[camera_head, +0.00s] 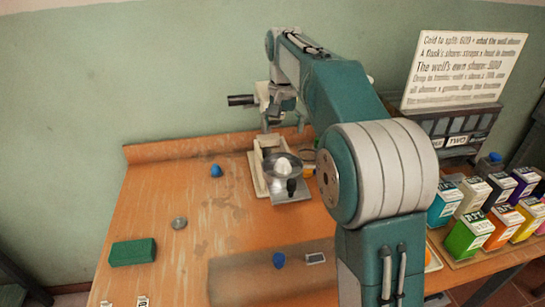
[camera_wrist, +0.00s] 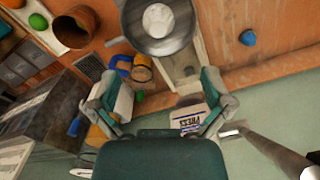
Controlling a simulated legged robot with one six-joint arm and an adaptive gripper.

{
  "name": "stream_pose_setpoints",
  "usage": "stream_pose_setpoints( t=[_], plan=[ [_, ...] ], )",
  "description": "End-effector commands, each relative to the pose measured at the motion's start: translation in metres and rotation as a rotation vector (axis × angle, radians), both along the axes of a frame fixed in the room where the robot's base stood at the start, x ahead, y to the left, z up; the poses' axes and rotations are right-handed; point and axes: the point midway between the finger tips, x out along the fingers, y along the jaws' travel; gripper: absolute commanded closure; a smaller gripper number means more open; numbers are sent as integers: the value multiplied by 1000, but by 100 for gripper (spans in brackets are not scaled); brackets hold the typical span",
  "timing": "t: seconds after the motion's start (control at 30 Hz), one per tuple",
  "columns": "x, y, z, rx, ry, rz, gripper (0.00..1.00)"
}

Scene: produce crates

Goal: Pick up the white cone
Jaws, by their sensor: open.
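The white cone (camera_head: 283,165) sits in a round grey pan (camera_head: 268,172) on a pale stand (camera_head: 258,180) at the back of the wooden table. In the wrist view the white cone (camera_wrist: 158,20) shows at the top edge, inside the pan (camera_wrist: 160,47); it looks more like a rounded lump from this angle. My gripper (camera_wrist: 161,78) is open, its two fingers spread wide with nothing between them. The pan and the cone lie beyond the fingertips, apart from them. In the head view my arm partly hides the gripper, above and behind the pan.
A blue lump (camera_head: 216,170) lies left of the stand; another blue piece (camera_head: 279,260) lies nearer the front. A green block (camera_head: 132,252) and a small grey disc (camera_head: 179,223) are at left. Several coloured cartons (camera_head: 470,235) stand at right. The table's left middle is mostly clear.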

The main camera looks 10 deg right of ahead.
Motion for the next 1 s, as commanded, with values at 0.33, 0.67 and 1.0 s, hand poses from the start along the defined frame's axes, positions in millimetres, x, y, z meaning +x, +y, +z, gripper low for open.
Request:
stream_pose_setpoints(
  t=[0.33,0.67,1.0],
  plan=[
    [1,2,-47,-2,6,-1,0],
    [2,2,-83,-2,6,-1,0],
    [3,1,-109,-1,2,-1,0]
  ],
)
